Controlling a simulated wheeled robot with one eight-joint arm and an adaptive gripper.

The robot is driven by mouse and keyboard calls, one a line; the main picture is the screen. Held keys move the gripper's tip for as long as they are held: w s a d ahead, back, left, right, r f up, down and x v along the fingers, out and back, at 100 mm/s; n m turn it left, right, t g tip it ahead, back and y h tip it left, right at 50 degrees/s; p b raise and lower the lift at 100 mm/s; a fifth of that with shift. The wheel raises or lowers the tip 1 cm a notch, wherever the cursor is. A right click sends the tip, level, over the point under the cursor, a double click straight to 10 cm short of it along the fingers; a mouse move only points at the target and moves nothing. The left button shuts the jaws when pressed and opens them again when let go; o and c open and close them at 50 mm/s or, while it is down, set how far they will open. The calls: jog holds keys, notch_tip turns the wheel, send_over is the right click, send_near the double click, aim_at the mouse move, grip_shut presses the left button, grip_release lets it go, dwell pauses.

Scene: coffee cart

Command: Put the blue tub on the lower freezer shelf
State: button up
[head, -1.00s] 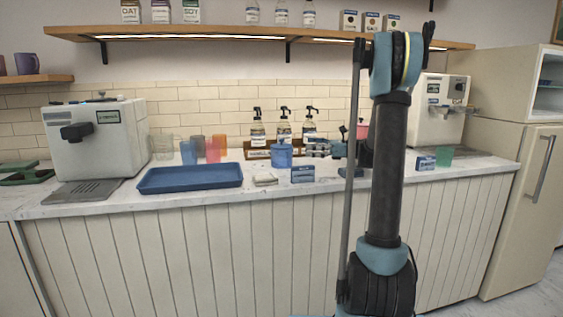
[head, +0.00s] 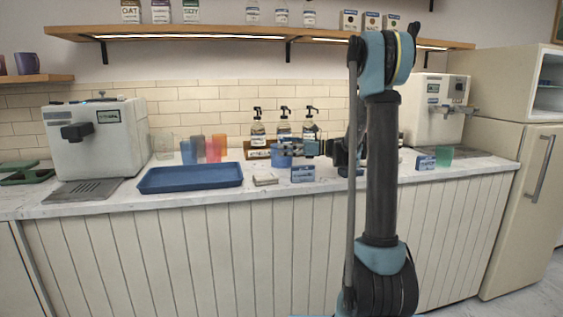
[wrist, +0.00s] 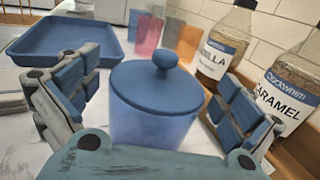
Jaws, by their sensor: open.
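The blue tub (wrist: 155,118) has a blue lid with a round knob and a translucent blue body. It stands upright on the counter. In the wrist view it is between the two open fingers of my gripper (wrist: 160,110), with gaps visible on both sides. In the head view the tub (head: 281,155) is left of my gripper (head: 305,148), which partly covers it. The freezer (head: 546,88) is at the far right with its upper compartment open; a shelf edge shows inside, and its lower part is cut off by the frame.
A blue tray (head: 190,178) lies left of the tub. Syrup bottles (head: 284,128) stand in a wooden rack close behind it. Coloured cups (head: 205,150) stand behind the tray.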

jog(key=shift+a, duration=0.25)
jog(key=c, duration=2.1)
jog(key=shift+r, duration=0.1)
